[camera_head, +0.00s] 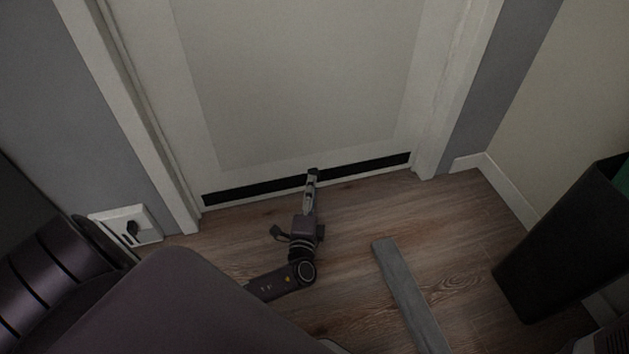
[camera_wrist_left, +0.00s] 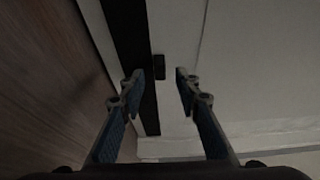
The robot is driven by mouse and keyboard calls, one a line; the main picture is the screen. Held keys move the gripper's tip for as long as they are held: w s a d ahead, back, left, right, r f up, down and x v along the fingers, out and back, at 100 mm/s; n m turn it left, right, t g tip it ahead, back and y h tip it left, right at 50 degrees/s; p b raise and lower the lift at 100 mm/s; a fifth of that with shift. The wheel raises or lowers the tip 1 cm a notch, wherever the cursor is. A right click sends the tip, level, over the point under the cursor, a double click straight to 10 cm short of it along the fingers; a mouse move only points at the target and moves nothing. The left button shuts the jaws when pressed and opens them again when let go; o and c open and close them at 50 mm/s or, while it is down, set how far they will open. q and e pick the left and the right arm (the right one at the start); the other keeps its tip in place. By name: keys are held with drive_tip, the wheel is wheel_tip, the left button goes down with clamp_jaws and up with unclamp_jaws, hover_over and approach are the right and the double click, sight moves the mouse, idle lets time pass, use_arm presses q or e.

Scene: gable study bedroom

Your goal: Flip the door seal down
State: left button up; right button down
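The door seal (camera_head: 375,164) is a long black strip along the bottom of the closed pale door (camera_head: 295,75), with a thin pale band between it and the floor. My left gripper (camera_head: 312,177) is in front of the strip, near its middle, and hides a small part of it. In the left wrist view, the seal (camera_wrist_left: 132,38) runs behind the left-hand finger. There my left gripper (camera_wrist_left: 160,75) is open, and a small dark block (camera_wrist_left: 160,66) shows in the gap between the fingertips. I cannot tell whether the fingers touch it. My right gripper is not in view.
A grey plank (camera_head: 405,295) lies on the wooden floor right of my left arm. A tall black bin (camera_head: 560,245) stands at the right. A white socket plate (camera_head: 125,224) with a black plug is left of the door frame.

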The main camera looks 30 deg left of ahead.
sight(314, 173)
use_arm(q)
drive_tip(key=shift+b+x, duration=0.5)
drive_tip(key=shift+x, duration=1.35)
clamp_jaws()
